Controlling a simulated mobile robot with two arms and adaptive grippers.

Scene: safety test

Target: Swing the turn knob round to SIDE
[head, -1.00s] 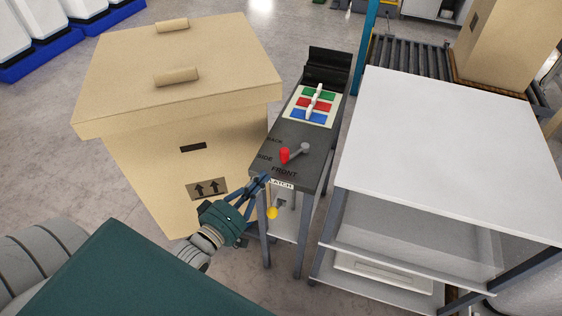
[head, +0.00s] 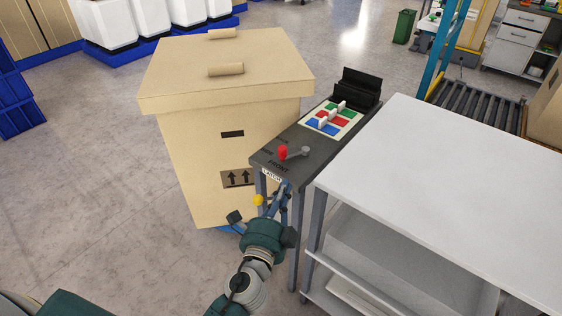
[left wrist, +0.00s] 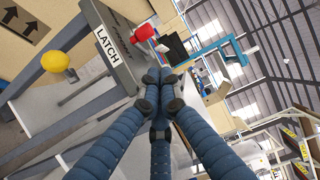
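The turn knob has a red end (head: 283,152) and a grey end (head: 305,151). It lies on the dark panel (head: 318,148), its red end to the left above the SIDE and FRONT lettering; I cannot tell which label it lines up with. The red end also shows in the left wrist view (left wrist: 143,33). My left gripper (head: 284,188) is below the panel's front edge, under the knob and apart from it. In the left wrist view its blue fingers (left wrist: 163,78) come together at the tips with nothing between them. My right gripper is out of view.
A yellow ball handle (head: 258,200) sits under the LATCH label (head: 272,175), close to my left gripper. A big cardboard box (head: 200,150) stands left of the panel. A white table (head: 440,170) stands close on the right. Colored switches (head: 332,119) are farther back on the panel.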

